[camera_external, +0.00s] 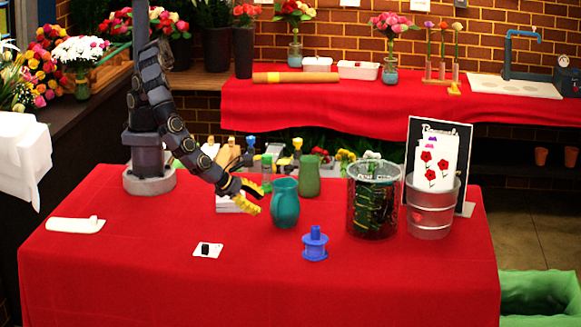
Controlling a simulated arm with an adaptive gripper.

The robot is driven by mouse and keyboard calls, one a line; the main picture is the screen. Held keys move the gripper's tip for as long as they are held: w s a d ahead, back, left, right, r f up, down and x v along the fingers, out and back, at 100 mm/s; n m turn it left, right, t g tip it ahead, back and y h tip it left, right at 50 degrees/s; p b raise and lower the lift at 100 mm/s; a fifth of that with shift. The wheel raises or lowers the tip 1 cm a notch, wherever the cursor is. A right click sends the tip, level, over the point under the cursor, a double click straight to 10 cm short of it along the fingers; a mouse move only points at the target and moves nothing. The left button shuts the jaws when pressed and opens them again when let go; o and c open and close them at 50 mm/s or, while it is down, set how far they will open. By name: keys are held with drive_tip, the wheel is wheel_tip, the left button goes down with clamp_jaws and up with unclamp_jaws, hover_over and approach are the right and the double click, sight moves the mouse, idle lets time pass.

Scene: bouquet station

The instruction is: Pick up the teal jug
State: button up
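The teal jug (286,204) stands upright on the red-covered table, near its middle.
A green vase (309,176) stands close behind the jug. A blue spool-like object (315,244) sits in front right. A clear container (373,201) and a metal bucket (431,212) stand to the right. The front of the red table (130,265) is mostly clear.

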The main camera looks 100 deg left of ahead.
sight(276, 212)
drive_tip(key=x, duration=0.6)
drive_tip(key=shift+w+a+f, duration=0.1)
drive_tip(key=shift+w+a, duration=0.1)
drive_tip(key=shift+a, duration=0.15)
clamp_jaws()
